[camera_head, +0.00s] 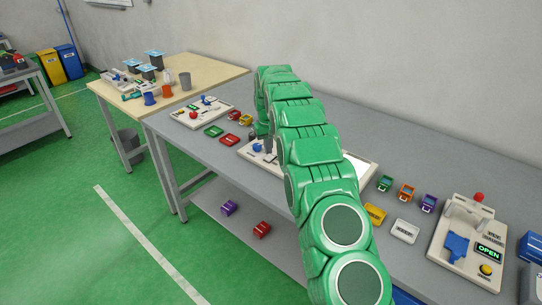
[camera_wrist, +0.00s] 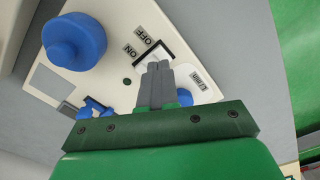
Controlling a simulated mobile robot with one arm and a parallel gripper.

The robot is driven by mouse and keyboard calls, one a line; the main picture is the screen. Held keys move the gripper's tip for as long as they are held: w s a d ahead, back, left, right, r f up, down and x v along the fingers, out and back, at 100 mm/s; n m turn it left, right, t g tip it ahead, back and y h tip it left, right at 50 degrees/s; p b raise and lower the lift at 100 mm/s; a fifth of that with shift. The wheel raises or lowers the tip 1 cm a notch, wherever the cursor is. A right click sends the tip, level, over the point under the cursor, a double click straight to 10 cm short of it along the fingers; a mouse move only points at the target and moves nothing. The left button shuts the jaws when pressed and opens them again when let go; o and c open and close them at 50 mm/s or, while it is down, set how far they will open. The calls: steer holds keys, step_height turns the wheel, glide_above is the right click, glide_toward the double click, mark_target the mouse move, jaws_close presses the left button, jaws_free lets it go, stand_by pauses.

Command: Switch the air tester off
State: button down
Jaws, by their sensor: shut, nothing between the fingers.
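The air tester is a pale panel (camera_wrist: 112,88) that fills much of the wrist view. It bears a switch (camera_wrist: 152,54) in a dark frame, with the words ON and OFF beside it. The fingers hide part of the switch, so I cannot tell its position. My gripper (camera_wrist: 160,66) is shut and empty, its grey fingertips over the switch; I cannot tell whether they touch it. A small dark round spot (camera_wrist: 127,81) sits near the ON word. In the head view my green arm covers much of the pale panel (camera_head: 245,150) on the grey bench.
A big blue round part (camera_wrist: 74,42) and a grey rectangle (camera_wrist: 50,82) are beside the switch. In the head view, small coloured bins (camera_head: 375,213) and a device reading OPEN (camera_head: 450,272) stand to the right. Another pale panel (camera_head: 185,117) lies left.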

mark_target(268, 157)
steer(key=shift+w+r, duration=0.1)
steer(key=shift+r, duration=2.35)
steer(key=s+d+r+m, duration=0.1)
steer(key=s+d+r, duration=0.1)
steer(key=s+r, duration=0.5)
steer(key=s+d+r+g, duration=0.15)
steer(key=s+r, duration=0.25)
steer(key=s, duration=0.8)
steer(key=s+d+r+m+t, duration=0.1)
steer(key=s+d+r, duration=0.1)
steer(key=s+r, duration=0.5)
steer(key=s+d+f, duration=0.1)
steer(key=s+f, duration=0.2)
steer(key=s, duration=1.6)
steer(key=s+d+f+m+g, duration=0.1)
steer(key=s+f, duration=0.2)
steer(key=s, duration=1.5)
steer(key=shift+s, duration=0.35)
